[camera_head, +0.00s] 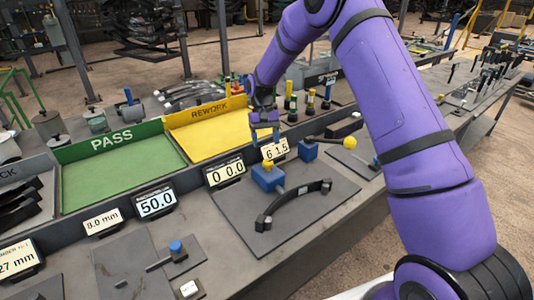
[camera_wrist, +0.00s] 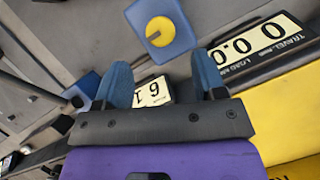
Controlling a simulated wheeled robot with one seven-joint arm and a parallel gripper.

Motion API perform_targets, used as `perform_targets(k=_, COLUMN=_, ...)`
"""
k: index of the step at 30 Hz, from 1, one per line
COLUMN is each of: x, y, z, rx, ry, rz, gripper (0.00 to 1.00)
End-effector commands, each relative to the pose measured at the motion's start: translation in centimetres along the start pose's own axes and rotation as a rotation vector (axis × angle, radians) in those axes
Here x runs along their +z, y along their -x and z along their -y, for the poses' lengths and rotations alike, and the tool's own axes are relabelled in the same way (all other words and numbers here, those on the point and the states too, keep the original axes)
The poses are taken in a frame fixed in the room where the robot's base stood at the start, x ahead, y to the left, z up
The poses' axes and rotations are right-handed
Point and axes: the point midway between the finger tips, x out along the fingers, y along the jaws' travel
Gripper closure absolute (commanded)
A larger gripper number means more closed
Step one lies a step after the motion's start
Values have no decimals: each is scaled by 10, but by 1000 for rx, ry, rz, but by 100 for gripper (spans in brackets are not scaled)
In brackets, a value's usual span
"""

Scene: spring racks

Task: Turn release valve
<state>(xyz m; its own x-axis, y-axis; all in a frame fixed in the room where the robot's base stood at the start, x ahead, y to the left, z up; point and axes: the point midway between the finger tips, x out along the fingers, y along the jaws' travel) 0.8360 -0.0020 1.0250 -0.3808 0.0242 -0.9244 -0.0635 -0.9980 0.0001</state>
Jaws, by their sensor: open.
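No label marks the release valve. One candidate is a blue block (camera_head: 308,149) with a dark lever ending in a yellow ball (camera_head: 349,142), right of the gripper in the head view. Another blue block (camera_head: 268,180) with a yellow round top stands nearer on the plate; in the wrist view a blue square with a yellow disc (camera_wrist: 160,31) shows beyond the fingers. My gripper (camera_head: 265,124) hangs above the bench behind the blue blocks. In the wrist view its two blue fingers (camera_wrist: 163,72) are apart, with nothing held between them.
A black curved bar (camera_head: 290,203) lies on the grey plate (camera_head: 325,212). Number displays (camera_head: 225,172) and (camera_head: 275,149) stand behind the plate. Green PASS tray (camera_head: 110,180) and yellow REWORK tray (camera_head: 215,135) are at left. Several coloured bottles stand behind, right of the gripper.

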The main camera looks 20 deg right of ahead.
Motion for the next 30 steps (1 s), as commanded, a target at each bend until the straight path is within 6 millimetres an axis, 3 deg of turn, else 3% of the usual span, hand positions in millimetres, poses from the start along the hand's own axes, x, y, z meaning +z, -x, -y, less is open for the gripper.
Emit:
perform_targets(k=3, x=0, y=19, z=0, rx=0, ry=0, rz=-2, gripper=36)
perform_targets(k=9, x=0, y=35, z=0, rx=0, ry=0, rz=0, gripper=36)
perform_targets(k=24, x=1, y=38, z=0, rx=0, ry=1, rz=-1, gripper=36)
perform_targets(k=30, x=23, y=65, z=-5, rx=0, ry=5, rz=-45, gripper=36)
